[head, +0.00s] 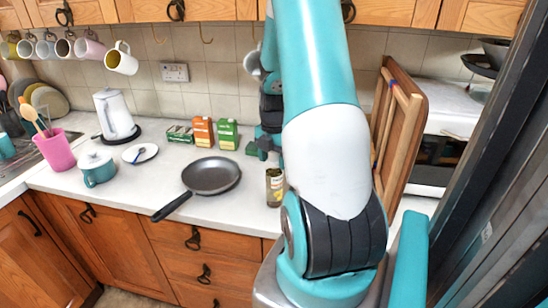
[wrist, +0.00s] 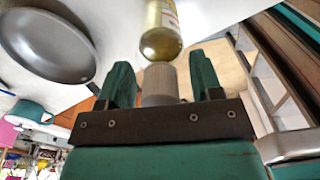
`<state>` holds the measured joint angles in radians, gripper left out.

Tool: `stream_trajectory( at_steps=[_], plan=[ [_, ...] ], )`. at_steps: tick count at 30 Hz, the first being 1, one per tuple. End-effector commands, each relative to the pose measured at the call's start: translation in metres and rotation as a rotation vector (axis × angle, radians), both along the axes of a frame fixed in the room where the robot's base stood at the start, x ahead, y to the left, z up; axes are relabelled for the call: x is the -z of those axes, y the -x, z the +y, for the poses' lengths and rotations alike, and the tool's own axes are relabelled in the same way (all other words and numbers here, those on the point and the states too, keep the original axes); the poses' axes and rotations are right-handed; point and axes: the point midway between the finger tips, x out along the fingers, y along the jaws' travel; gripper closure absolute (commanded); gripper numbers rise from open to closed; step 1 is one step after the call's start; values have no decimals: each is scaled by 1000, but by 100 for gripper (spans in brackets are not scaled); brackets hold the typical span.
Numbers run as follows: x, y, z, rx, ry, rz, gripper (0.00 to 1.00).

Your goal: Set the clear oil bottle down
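The clear oil bottle (head: 274,190) appears to stand upright on the white counter, right of the frying pan. In the wrist view its yellow-green body (wrist: 162,38) runs out of the top edge, and its ribbed grey cap (wrist: 160,84) lies between my fingers. In the wrist view the two dark green fingers (wrist: 161,75) stand on either side of the cap with a visible gap at each side. The gripper looks open around the cap.
The frying pan (head: 211,176) lies left of the bottle, with its handle toward the counter edge. Small boxes (head: 203,132) stand behind. A teal pot (head: 97,169), a saucer (head: 140,153) and a kettle (head: 114,114) are further left. A wooden board (head: 401,120) leans at right.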

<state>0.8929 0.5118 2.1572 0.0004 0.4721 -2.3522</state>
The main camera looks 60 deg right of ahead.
Motion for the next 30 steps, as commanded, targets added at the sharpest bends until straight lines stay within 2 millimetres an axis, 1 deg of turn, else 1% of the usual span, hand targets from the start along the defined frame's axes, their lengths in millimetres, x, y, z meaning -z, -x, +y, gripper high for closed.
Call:
stream_trajectory(
  at_steps=[1, 2, 3, 10, 14, 17, 24, 27, 30],
  plan=[
    [0, 0, 0, 0, 0, 0, 29],
    [0, 0, 0, 0, 0, 0, 22],
    [0, 0, 0, 0, 0, 0, 19],
    [-1, 0, 0, 0, 0, 0, 19],
    [-9, 0, 0, 0, 1, -2, 19],
    [-25, -1, -1, 0, 6, -4, 19],
    [-78, -1, -1, 0, 6, -4, 19],
    [-97, -1, 0, 0, 4, -4, 19],
    [-111, -1, -1, 0, 2, -2, 19]
  ],
)
